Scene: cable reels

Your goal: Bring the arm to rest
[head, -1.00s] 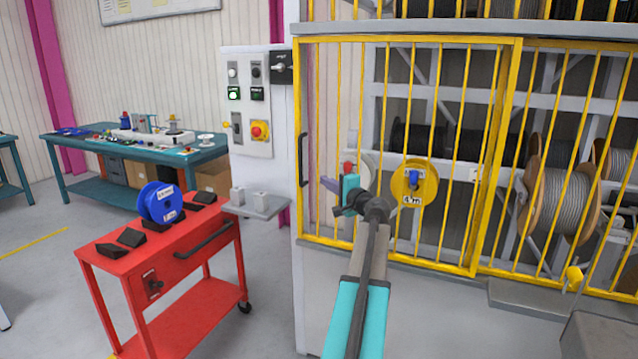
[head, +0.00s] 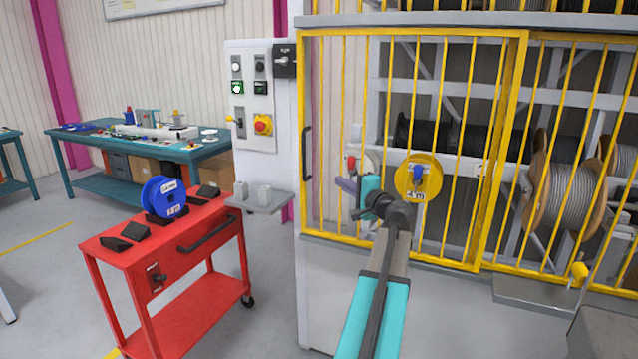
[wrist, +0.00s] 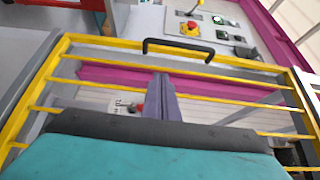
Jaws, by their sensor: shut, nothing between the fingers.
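My arm reaches up from the bottom of the head view toward the yellow barred gate (head: 412,34). My gripper (head: 346,186) is at its end, in front of the bars and left of the yellow reel (head: 418,178). In the wrist view the purple fingers of my gripper (wrist: 162,86) lie together, shut and empty. The gate's dark handle (wrist: 178,48) shows beyond them, with the yellow bars around. I cannot tell the exact gap between my gripper and the bars.
A control panel (head: 252,98) with a small grey shelf (head: 262,203) stands left of the gate. A red cart (head: 175,250) carries a blue reel (head: 163,198) and black blocks. A teal workbench (head: 75,143) is behind. Floor is open at the far left.

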